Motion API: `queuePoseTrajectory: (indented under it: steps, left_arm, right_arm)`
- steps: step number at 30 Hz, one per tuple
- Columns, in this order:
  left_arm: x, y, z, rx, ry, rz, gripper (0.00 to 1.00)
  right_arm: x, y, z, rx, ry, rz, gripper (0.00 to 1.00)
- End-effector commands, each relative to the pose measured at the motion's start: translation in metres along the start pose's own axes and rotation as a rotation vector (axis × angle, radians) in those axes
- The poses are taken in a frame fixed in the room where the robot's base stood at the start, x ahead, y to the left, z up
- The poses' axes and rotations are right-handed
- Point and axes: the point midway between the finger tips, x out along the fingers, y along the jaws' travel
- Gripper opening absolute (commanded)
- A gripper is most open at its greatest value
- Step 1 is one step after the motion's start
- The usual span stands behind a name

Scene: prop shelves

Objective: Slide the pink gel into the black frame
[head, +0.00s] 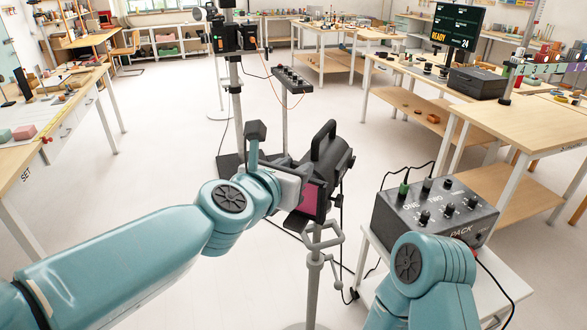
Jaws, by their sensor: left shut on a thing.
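The pink gel (312,197) shows as a magenta patch at the front of a black stage lamp (335,160) on a grey stand. The black frame (299,221) shows as dark edging beside and below the pink. I cannot tell how far the gel sits inside it. My left gripper (297,186) is at the gel's left edge, shut on the gel; its fingertips are partly hidden. My right arm reaches up at the lower right, over the dimmer pack's table; its gripper does not show.
A black dimmer pack (435,212) with knobs and cables stands on a small white table at right. A small control box (291,79) stands on a pole behind. Workbenches line both sides. A cable hangs by the lamp stand (314,270). Open floor lies at left centre.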

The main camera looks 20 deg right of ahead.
Motion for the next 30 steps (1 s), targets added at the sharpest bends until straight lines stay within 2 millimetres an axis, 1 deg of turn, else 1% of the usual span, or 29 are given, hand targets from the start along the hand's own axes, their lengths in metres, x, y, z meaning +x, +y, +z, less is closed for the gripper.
queuePoseTrajectory:
  steps: [7,8,9,10,11,19,22,26,30]
  left_arm:
    - [0.000,0.000,-0.001,0.000,-0.001,0.000,0.00]
    - [0.000,0.000,-0.001,0.000,-0.001,0.000,0.36]
    - [0.000,0.000,-0.001,0.000,-0.001,0.000,0.49]
    - [0.000,0.000,-0.001,0.000,0.000,0.000,0.59]
    - [0.000,0.000,-0.001,0.000,0.000,0.000,0.63]
    - [0.000,0.000,-0.001,0.001,0.000,0.000,0.63]
    - [-0.007,0.000,-0.001,0.001,-0.001,0.000,0.63]
    - [-0.030,0.000,-0.001,0.000,-0.003,0.000,0.63]
    - [-0.069,0.001,0.002,-0.001,-0.004,0.001,0.63]
  right_arm:
    - [0.001,0.000,0.000,0.000,0.000,0.000,0.00]
    - [0.001,0.000,0.000,0.000,0.000,0.000,0.00]
    - [0.001,0.000,0.000,0.000,0.000,0.000,0.00]
    - [0.001,0.000,0.000,0.000,0.000,0.000,0.00]
    - [0.001,0.000,0.000,0.000,0.000,0.000,0.00]
    - [0.001,0.001,0.000,0.000,0.000,0.000,0.00]
    - [0.002,0.001,0.000,0.000,0.000,0.000,0.00]
    - [0.004,0.001,0.000,0.000,0.000,0.000,0.00]
    - [0.000,0.000,0.000,0.000,0.000,0.000,0.00]
